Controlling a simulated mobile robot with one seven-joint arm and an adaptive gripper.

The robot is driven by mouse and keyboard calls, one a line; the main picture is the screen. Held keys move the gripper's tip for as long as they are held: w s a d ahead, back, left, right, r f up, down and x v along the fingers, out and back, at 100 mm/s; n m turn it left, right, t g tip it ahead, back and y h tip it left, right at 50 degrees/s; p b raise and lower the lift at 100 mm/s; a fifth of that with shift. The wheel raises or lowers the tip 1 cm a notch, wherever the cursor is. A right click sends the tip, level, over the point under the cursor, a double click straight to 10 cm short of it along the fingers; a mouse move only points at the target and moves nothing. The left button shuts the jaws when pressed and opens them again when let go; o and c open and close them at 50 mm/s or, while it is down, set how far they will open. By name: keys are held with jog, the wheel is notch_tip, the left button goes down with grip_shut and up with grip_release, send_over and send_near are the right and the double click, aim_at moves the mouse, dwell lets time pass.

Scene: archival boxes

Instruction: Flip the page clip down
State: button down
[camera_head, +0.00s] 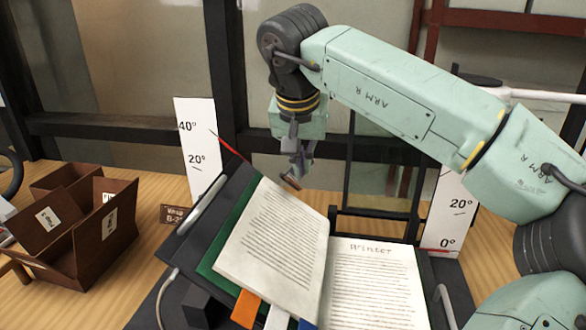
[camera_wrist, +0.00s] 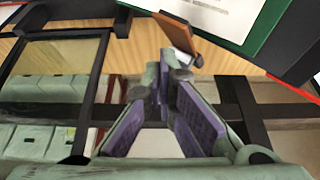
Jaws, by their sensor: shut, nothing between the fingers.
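An open book lies on a black cradle (camera_head: 189,235). Its left page block (camera_head: 272,240) is tilted up and its right page (camera_head: 376,290), headed "Winter", lies lower. A small brown clip (camera_head: 291,182) sits at the top edge of the left side and sticks up off the page. It also shows in the wrist view (camera_wrist: 178,32), with a grey part beside it. My gripper (camera_head: 298,166) hangs just above and behind the clip. Its fingers (camera_wrist: 170,72) are shut and empty, with their tips close to the clip. I cannot tell whether they touch it.
White angle plates stand at the left (camera_head: 197,150) and right (camera_head: 447,213) of the cradle, with red pointers. Brown boxes (camera_head: 105,238) sit on the wooden table at the left. A small sign (camera_head: 174,214) stands beside the cradle. Coloured tabs (camera_head: 247,309) stick out below the book.

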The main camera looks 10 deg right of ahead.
notch_tip(320, 180, up, 9)
jog(key=w+d+p, duration=0.1)
jog(key=w+p, duration=0.1)
jog(key=p, duration=0.7)
jog(key=shift+w, duration=0.25)
jog(key=shift+r, duration=0.1)
jog(key=shift+s, duration=0.1)
